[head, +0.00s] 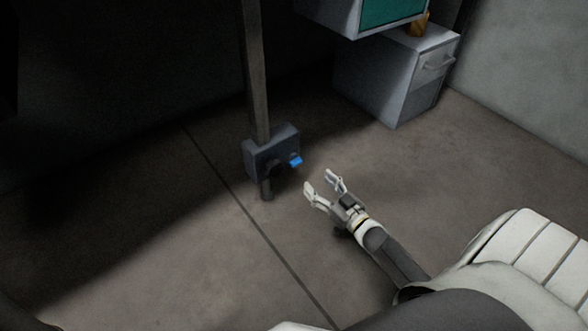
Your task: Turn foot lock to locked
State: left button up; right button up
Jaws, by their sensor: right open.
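The foot lock is a dark grey box (271,150) at the foot of a metal post, just left of the middle of the head view. A small blue lever (295,161) sticks out from its right side. My right gripper (320,180) is open and empty, with its fingers pointing up and left toward the blue lever. It is to the lower right of the lever and appears apart from it. My left gripper is not in view. I cannot tell from the lever which setting the lock is in.
The upright post (257,75) rises above the box. A grey cabinet (375,85) with a drawer handle stands at the upper right, with a teal-fronted unit (390,12) above it. The floor (160,250) around the post is clear and has a dark seam.

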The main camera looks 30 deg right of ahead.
aim_at(298, 163)
jog(key=w+b, duration=0.1)
jog(key=w, duration=0.2)
jog(key=w+b, duration=0.2)
jog(key=w, duration=0.1)
jog(key=w+b, duration=0.2)
jog(key=w, duration=0.1)
jog(key=shift+w+a+f, duration=0.1)
jog(key=shift+w+a, duration=0.1)
jog(key=shift+a, duration=0.15)
jog(key=shift+w+b, duration=0.45)
jog(key=shift+w, duration=0.2)
jog(key=c, duration=1)
